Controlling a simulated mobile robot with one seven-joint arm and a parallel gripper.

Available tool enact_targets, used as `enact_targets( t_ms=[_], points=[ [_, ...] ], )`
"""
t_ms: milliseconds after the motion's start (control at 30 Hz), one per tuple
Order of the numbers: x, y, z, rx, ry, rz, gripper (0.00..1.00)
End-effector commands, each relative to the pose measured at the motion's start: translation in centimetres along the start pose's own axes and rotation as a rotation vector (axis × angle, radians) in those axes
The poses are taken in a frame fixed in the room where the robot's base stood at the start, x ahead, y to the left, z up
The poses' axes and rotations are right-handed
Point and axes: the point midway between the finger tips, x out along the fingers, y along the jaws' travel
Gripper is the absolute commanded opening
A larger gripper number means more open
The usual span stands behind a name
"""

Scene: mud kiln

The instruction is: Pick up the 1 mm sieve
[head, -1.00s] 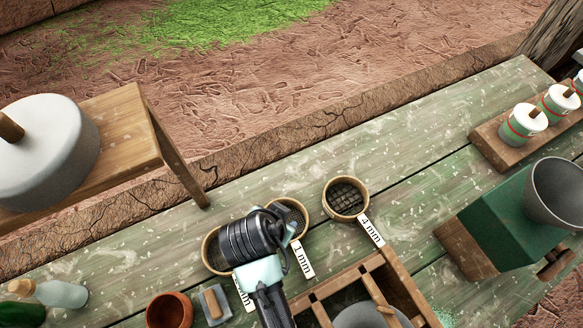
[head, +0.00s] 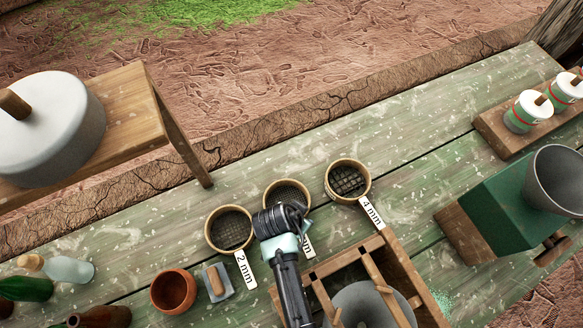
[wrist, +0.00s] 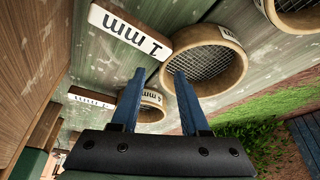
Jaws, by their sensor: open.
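The 1 mm sieve (head: 287,192) is a round wooden ring with dark mesh, the middle one of three on the green table. My gripper (head: 280,221) covers its near edge and most of its tag in the head view; the fingers are hidden there. In the wrist view the 1 mm sieve (wrist: 207,62) lies just beyond my open, empty gripper (wrist: 159,78). Its tag (wrist: 130,31) reads upside down. The right fingertip overlaps the sieve's rim in the picture; I cannot tell whether it touches. The left fingertip is beside the tag.
The 2 mm sieve (head: 230,228) is on the left and the 4 mm sieve (head: 348,180) on the right, both close. A wooden frame (head: 395,273) stands to the right of my arm. A clay bowl (head: 173,291) sits lower left. The table behind the sieves is clear.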

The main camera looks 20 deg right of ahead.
Motion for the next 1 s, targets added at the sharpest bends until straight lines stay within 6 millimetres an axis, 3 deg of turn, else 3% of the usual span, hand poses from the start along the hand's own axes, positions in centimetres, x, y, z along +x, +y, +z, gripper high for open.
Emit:
enact_targets(
  t_ms=[300, 600, 633, 867, 1000],
  points=[
    [3.3, -0.3, 0.1, 0.0, 0.0, 0.0, 0.45],
    [3.7, -0.3, 0.0, 0.0, 0.001, -0.001, 0.45],
    [3.7, -0.3, 0.0, 0.0, 0.001, -0.001, 0.43],
    [3.7, -0.3, 0.1, -0.001, 0.0, -0.001, 0.02],
    [3.7, -0.3, 0.1, -0.001, 0.0, -0.001, 0.0]
  ],
)
